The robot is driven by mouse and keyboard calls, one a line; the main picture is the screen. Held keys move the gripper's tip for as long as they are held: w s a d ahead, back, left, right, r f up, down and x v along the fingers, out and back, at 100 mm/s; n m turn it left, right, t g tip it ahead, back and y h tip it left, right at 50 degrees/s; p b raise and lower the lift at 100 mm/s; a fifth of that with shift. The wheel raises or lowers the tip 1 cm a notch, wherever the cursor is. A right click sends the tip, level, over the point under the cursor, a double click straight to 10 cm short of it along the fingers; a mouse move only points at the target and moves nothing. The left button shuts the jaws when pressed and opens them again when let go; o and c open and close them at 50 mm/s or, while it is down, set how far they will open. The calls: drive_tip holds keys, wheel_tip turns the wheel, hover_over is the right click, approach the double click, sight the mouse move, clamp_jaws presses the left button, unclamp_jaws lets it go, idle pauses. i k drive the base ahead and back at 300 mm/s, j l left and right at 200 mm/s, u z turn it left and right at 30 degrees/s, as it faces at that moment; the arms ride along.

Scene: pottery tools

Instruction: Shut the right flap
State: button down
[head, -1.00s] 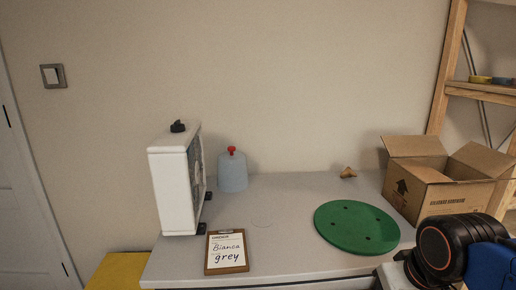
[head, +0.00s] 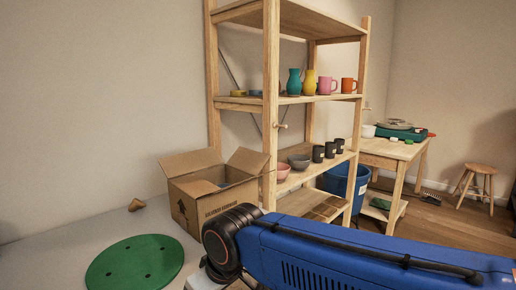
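A brown cardboard box (head: 186,210) stands open on the grey worktop in the head view, left of the wooden shelf. Its right flap (head: 249,161) stands raised and tilted outward beside the shelf post. Another flap (head: 191,161) at the back left is raised too. Something bluish shows inside the box, too small to tell. My blue and black arm crosses the lower right and hides part of the box's front. My gripper is not in view.
A wooden shelf (head: 271,120) with vases, mugs and bowls stands close behind and right of the box. A green disc (head: 134,264) and a small brown piece (head: 136,205) lie on the grey worktop (head: 60,240). A blue bin (head: 345,184) stands beyond the shelf.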

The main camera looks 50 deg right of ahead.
sight(249, 161)
drive_tip(key=l+u, duration=0.1)
drive_tip(key=l, duration=0.45)
drive_tip(key=l+u, duration=0.15)
drive_tip(key=l, duration=0.35)
drive_tip(key=k+l+u, duration=0.1)
drive_tip(key=l, duration=0.45)
drive_tip(key=k+l+u, duration=0.15)
drive_tip(key=l, duration=1.25)
drive_tip(key=l+z, duration=0.2)
drive_tip(key=z, duration=0.2)
drive_tip(key=k+l+z, duration=0.3)
drive_tip(key=l+z, duration=0.1)
drive_tip(key=z, duration=0.2)
drive_tip(key=k, duration=0.05)
